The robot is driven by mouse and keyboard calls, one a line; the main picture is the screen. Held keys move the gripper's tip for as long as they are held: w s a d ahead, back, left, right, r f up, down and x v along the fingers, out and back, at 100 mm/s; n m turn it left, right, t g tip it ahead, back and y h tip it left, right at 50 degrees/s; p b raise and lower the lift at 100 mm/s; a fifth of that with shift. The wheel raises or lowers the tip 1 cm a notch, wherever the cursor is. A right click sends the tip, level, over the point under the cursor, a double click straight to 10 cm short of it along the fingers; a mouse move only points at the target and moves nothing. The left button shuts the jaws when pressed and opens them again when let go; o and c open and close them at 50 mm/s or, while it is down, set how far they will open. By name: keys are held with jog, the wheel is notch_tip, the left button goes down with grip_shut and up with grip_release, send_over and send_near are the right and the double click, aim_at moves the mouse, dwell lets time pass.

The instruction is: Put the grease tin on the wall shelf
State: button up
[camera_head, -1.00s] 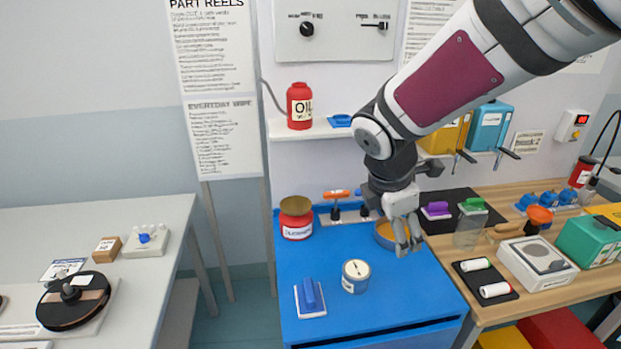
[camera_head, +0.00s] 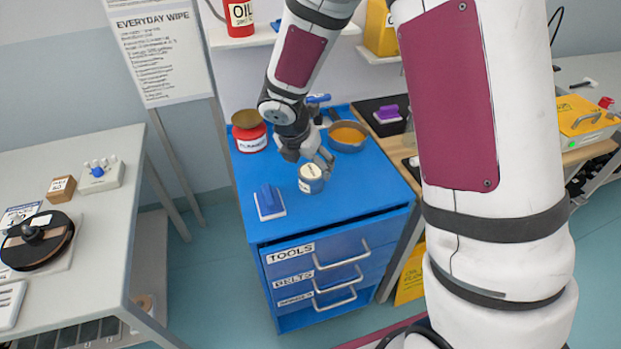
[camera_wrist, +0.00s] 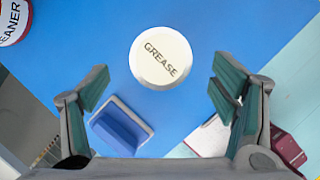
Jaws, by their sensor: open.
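The grease tin (camera_head: 311,180) is a small round tin with a cream lid, standing upright on the blue drawer cabinet top (camera_head: 345,195). In the wrist view its lid (camera_wrist: 160,58) reads GREASE and lies ahead of the fingertips, between their lines. My gripper (camera_head: 318,160) is open and empty, just behind and above the tin in the head view. The open fingers also show in the wrist view (camera_wrist: 160,92). I cannot tell whether any finger touches the tin. The wall shelf (camera_head: 262,38) shows at the top with a red oil bottle (camera_head: 239,16) on it.
A red cleaner tin (camera_head: 249,138) and a pan with orange contents (camera_head: 347,137) stand at the cabinet's back. A grey table (camera_head: 90,200) is at left. My arm hides much of the right bench.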

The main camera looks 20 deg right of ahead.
aim_at(311, 171)
jog(key=shift+x, duration=2.75)
jog(key=c, duration=1.6)
jog(key=shift+o, duration=0.2)
jog(key=shift+r, duration=0.9)
jog(key=shift+v, duration=1)
jog(key=s+a+r, duration=0.1)
jog(key=s+a, duration=0.1)
jog(key=s, duration=1.3)
jog(key=shift+s+r+b, duration=0.15)
jog(key=shift+s+b, duration=0.15)
